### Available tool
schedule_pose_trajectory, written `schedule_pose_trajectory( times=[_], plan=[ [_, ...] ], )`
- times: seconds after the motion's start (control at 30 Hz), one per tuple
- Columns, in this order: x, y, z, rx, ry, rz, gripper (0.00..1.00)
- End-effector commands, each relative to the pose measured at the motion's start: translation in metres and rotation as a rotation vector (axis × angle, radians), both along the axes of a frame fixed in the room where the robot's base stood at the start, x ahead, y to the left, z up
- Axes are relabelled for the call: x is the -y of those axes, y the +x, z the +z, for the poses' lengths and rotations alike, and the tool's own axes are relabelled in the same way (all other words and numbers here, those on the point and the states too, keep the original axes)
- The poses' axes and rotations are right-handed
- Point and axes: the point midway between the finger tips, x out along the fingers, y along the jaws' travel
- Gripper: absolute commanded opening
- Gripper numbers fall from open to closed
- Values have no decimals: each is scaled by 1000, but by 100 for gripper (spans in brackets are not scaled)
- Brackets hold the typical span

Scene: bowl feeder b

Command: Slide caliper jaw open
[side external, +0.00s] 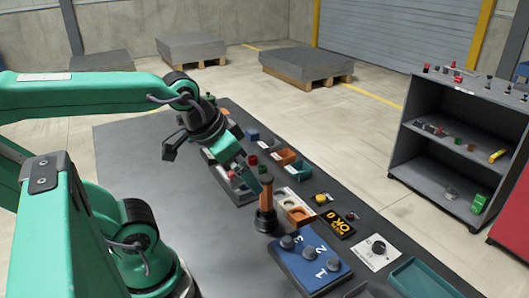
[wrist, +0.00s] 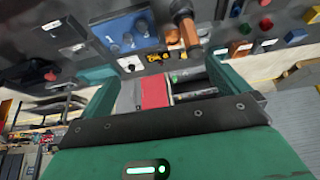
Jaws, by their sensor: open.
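My gripper (side external: 206,152) hangs above the left part of the parts row in the side view, behind and left of an upright copper-coloured cylinder (side external: 266,190) on a black base. In the wrist view my gripper (wrist: 160,73) is open, with its green fingers apart. No caliper can be made out with certainty in either view. The copper cylinder also shows at the top of the wrist view (wrist: 188,32).
A blue panel (side external: 309,270) with three knobs stands at the front of the dark table (side external: 150,200). The table's left part is clear. A grey shelf (side external: 455,125) stands beyond.

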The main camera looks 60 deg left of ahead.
Motion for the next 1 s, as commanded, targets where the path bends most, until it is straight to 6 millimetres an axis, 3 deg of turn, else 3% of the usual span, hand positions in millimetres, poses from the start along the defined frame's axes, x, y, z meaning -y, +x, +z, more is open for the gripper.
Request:
schedule_pose_trajectory(
  times=[0.07, 0.33, 0.57, 1.0],
  plan=[
    [0, 0, 0, 0, 0, 0, 96],
    [-6, 6, 0, -18, -1, 28, 45],
    [-27, 27, -1, -76, -10, 120, 45],
    [-103, 76, -22, -229, -53, 365, 45]
  ],
)
